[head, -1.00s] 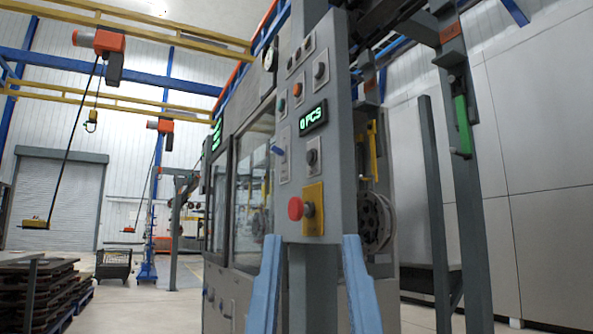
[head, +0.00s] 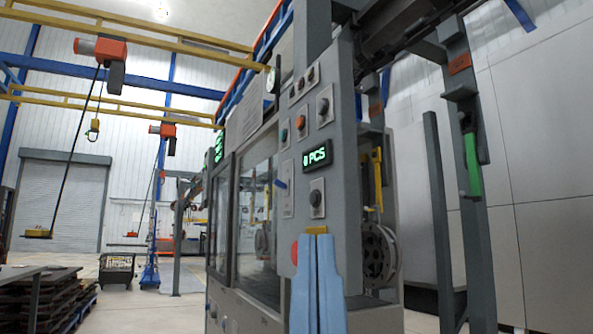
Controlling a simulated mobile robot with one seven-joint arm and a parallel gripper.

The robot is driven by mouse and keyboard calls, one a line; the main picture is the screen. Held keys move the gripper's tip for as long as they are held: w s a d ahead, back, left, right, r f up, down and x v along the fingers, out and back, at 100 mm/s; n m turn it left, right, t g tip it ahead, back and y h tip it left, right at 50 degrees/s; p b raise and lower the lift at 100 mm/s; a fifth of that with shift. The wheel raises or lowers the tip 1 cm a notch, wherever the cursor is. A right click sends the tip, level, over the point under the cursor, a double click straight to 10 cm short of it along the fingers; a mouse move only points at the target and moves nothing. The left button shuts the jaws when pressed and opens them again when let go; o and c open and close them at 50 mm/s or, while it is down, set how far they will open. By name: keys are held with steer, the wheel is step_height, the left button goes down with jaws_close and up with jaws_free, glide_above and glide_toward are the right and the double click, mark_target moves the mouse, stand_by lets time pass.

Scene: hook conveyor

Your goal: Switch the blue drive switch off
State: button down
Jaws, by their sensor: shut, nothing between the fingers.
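The blue drive switch (head: 280,184) is a small blue lever on the left part of the grey control panel (head: 345,215), beside a narrow light plate. It sticks out to the left and tilts; I cannot tell on or off from it. My gripper (head: 314,238) has light blue fingers pressed together, pointing up at the bottom middle of the view. It is shut and empty, below and right of the blue switch and apart from it in the picture. The fingers cover most of the yellow plate of the red mushroom button (head: 294,253).
Above the switch are an orange button (head: 300,122), a green button and grey knobs. A green-lit display (head: 315,156) reads PCS. A grey knob (head: 317,197) sits right of the switch. A reel (head: 377,254) and grey posts stand at right.

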step_height(320, 180, up, 49)
steer(key=p, duration=4.6)
steer(key=shift+w, duration=0.1)
